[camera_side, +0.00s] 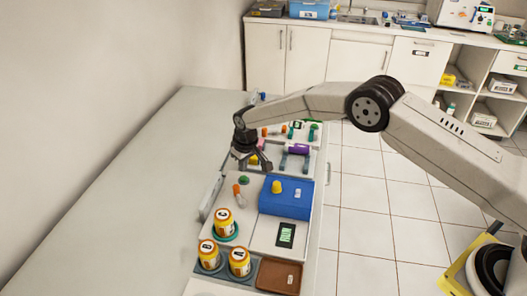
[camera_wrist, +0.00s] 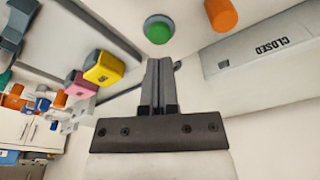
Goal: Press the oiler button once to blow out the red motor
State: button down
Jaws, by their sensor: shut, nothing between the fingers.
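A round green button (camera_side: 244,180) sits on the white bench unit; in the wrist view the green button (camera_wrist: 158,30) lies just beyond my fingertips. An orange-red cylinder (camera_side: 236,189) stands beside the button, and it also shows in the wrist view (camera_wrist: 221,14); I cannot tell for sure whether it is the red motor. My gripper (camera_side: 252,168) is shut and empty, pointing down over the unit near the button. In the wrist view the closed fingers (camera_wrist: 160,65) appear apart from the button.
A grey bar marked CLOSED (camera_wrist: 262,60) lies right of the button. A blue box (camera_side: 286,203) with a yellow knob stands nearby. Orange-and-white jars (camera_side: 224,222), a green-screened device (camera_side: 286,234) and a brown tray (camera_side: 279,275) are in front. Coloured handpieces (camera_side: 297,150) lie behind.

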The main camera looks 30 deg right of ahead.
jog(key=shift+r, duration=1.75)
jog(key=shift+d, duration=0.1)
jog(key=shift+s+d+r, duration=0.15)
jog(key=shift+r, duration=0.1)
jog(key=s+d+r+m, duration=0.2)
jog(key=s+d+r, duration=0.75)
jog(key=s, duration=0.35)
jog(key=s+d, duration=0.3)
jog(key=s, duration=0.7)
jog(key=s+d+m, duration=0.1)
jog(key=s+d, duration=0.2)
jog(key=s, duration=0.7)
jog(key=shift+s+r+t, duration=0.15)
jog(key=shift+r+t, duration=0.2)
jog(key=shift+t, duration=0.05)
jog(key=shift+d, duration=0.1)
